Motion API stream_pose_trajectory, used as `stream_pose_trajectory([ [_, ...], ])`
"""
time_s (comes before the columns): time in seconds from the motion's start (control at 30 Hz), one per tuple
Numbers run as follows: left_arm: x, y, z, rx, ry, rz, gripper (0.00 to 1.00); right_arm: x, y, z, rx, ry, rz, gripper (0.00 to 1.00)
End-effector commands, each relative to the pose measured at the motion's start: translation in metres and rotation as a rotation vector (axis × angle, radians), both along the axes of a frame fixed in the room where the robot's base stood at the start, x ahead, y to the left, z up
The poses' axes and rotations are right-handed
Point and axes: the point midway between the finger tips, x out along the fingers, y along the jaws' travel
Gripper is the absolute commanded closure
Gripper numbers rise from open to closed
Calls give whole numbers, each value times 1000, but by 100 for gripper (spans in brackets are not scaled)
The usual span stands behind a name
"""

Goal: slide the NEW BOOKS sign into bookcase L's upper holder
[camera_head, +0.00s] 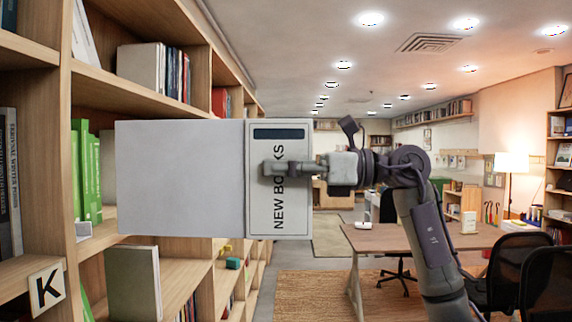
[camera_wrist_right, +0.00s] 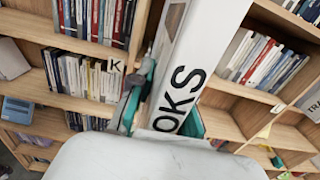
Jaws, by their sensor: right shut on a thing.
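The NEW BOOKS sign (camera_head: 279,215) is a white panel with a dark bar at one end, and its lettering runs vertically. A wide blank white face (camera_head: 180,180) extends left from the lettered part, in front of the bookcase shelves. My right gripper (camera_head: 275,168) is shut on the lettered part of the sign. In the right wrist view the sign (camera_wrist_right: 200,50) stands between the teal fingers of the gripper (camera_wrist_right: 160,115), with "OKS" readable. No plate marked L and no upper holder can be made out. My left gripper is not in view.
A desk (camera_head: 390,238) and dark chairs (camera_head: 548,285) are on the right. A rug (camera_head: 310,295) covers open floor.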

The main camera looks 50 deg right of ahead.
Motion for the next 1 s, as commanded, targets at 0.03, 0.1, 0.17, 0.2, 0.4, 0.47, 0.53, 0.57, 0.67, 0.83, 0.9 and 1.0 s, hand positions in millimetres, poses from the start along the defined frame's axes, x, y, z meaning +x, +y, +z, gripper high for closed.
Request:
stream_pose_trajectory([
  [0.03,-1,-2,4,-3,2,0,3,3,4,2,0,0,3,100],
  [0.1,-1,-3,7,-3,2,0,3,8,7,2,0,0,3,100],
  [0.17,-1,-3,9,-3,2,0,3,12,10,2,1,-1,2,100],
  [0.2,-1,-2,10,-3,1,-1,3,14,12,2,1,-1,2,100],
  [0.4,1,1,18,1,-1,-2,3,26,23,2,0,-1,2,100],
  [0.47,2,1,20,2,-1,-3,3,30,26,2,1,-2,3,100],
  [0.53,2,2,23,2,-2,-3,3,34,29,1,1,-1,2,100],
  [0.57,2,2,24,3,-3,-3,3,36,31,1,0,0,2,100],
  [0.67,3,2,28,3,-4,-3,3,42,37,1,0,-1,3,100],
  [0.83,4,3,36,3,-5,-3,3,53,45,1,1,0,3,100],
  [0.9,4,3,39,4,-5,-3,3,57,49,1,1,-1,3,100],
  [1.0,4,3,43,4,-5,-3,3,63,54,1,1,-2,3,100],
])
